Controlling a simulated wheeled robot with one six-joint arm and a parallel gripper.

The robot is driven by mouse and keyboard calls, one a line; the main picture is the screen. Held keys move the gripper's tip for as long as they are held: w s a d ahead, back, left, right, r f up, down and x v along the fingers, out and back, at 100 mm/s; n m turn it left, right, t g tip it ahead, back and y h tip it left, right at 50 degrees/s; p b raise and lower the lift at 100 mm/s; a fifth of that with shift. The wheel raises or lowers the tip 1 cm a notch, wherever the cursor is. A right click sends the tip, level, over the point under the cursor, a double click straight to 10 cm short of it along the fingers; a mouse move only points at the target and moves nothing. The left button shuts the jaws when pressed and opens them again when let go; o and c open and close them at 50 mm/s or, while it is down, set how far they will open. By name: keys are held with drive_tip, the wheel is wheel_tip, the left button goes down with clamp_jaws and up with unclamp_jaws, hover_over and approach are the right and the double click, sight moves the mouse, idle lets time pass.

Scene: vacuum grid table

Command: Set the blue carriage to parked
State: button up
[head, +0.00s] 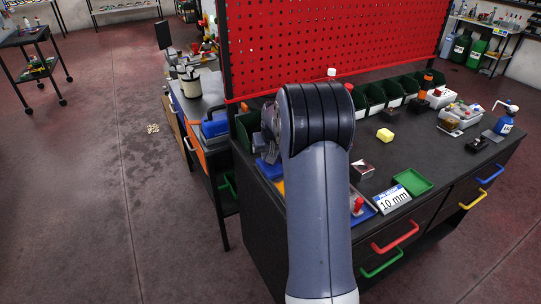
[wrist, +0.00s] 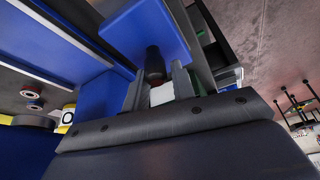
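In the wrist view a blue block (wrist: 148,32), which looks like the blue carriage, has a dark knob (wrist: 154,62) facing me. My gripper (wrist: 156,76) has its two grey fingers apart, one on each side of the knob's end. Narrow gaps seem to show between the knob and the fingers; contact is hard to tell. A small white piece (wrist: 162,95) shows between the fingers. In the head view my own arm hides most of the gripper. A blue part (head: 268,168) shows left of my arm, but I cannot tell whether it is the carriage.
A red perforated panel (head: 335,40) stands along the back of the dark table (head: 440,165). Green bins (head: 375,95) line its foot. A green tray (head: 414,182), a yellow block (head: 385,135) and a "10 mm" sign (head: 393,199) are to the right of my arm.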

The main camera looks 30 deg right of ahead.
sight(273, 172)
drive_tip(key=o, duration=0.3)
drive_tip(key=shift+f, duration=0.1)
drive_tip(key=shift+s, duration=0.1)
drive_tip(key=d+b+v, duration=0.1)
drive_tip(key=v, duration=0.9)
drive_tip(key=shift+a+r, duration=0.4)
drive_tip(key=shift+a, duration=0.1)
drive_tip(key=shift+s, duration=0.15)
